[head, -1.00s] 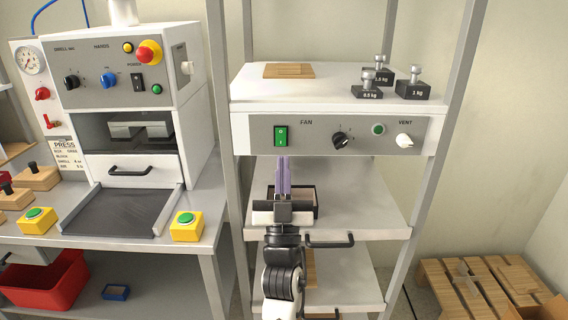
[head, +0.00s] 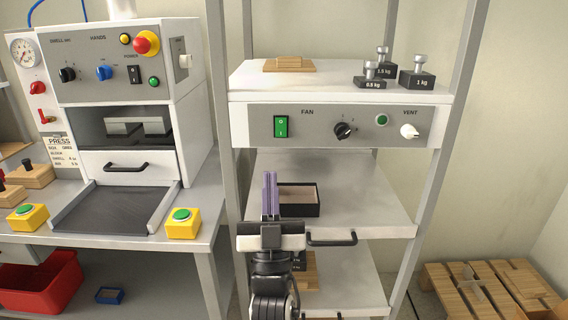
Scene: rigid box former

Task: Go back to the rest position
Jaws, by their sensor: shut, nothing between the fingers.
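My gripper (head: 270,194) is in front of the open metal rack, at about the height of its middle shelf (head: 370,205). Its two purple fingers point up in the picture and are together, with nothing between them. They stand just left of a black open box (head: 313,198) on that shelf and overlap its left side in the picture. I cannot tell how far in front of the shelf they are.
Above is the fan panel (head: 320,130), with weights (head: 417,78) and a wooden block (head: 289,64) on top. The press (head: 128,120) stands on the left bench, with two yellow button boxes (head: 183,224). A wooden pallet (head: 480,290) lies at right.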

